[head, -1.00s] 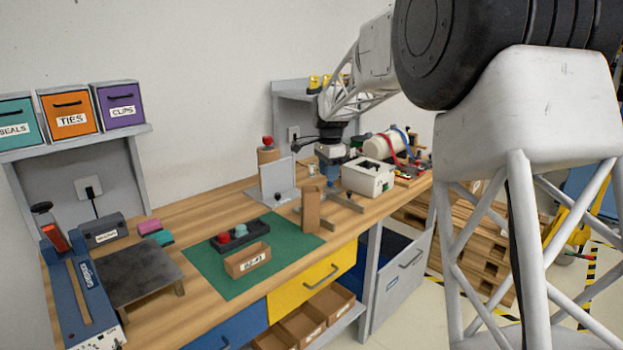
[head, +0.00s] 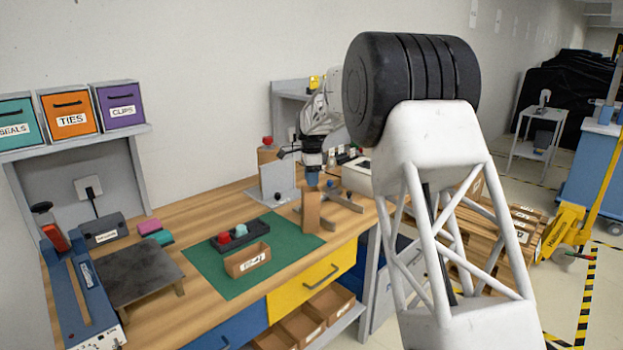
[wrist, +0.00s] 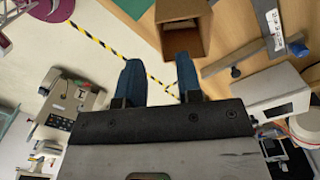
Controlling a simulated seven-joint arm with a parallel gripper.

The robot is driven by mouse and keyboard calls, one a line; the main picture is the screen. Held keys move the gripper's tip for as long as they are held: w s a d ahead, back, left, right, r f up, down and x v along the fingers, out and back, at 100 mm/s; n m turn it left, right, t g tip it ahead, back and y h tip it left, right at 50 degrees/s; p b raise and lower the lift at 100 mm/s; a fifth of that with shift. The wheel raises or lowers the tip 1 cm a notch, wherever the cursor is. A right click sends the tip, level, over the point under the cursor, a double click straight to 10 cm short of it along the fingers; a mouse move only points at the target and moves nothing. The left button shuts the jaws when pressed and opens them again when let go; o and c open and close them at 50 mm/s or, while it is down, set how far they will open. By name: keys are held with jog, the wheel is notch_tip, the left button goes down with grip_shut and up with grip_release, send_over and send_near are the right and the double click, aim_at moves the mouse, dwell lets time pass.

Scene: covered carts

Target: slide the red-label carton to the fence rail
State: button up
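A tall brown carton (head: 311,210) stands upright on the bench at the right edge of the green mat. No red label shows on its visible faces. In the wrist view the carton (wrist: 186,27) shows an open end just beyond the fingers. A low grey rail (head: 345,203) lies on the bench to its right; I take it as the fence rail. It also shows in the wrist view (wrist: 243,62). My gripper (wrist: 158,62) has two blue fingers spread apart with nothing between them. In the head view my gripper (head: 312,180) hangs close above the carton; contact cannot be told.
A grey upright plate (head: 277,181) stands behind the carton. A white box (head: 357,177) stands to the right. The bench's front edge is near the carton.

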aim_at(310, 210)
dwell(0.3)
jog(key=shift+s+f, duration=0.1)
jog(key=shift+f, duration=3.8)
grip_shut()
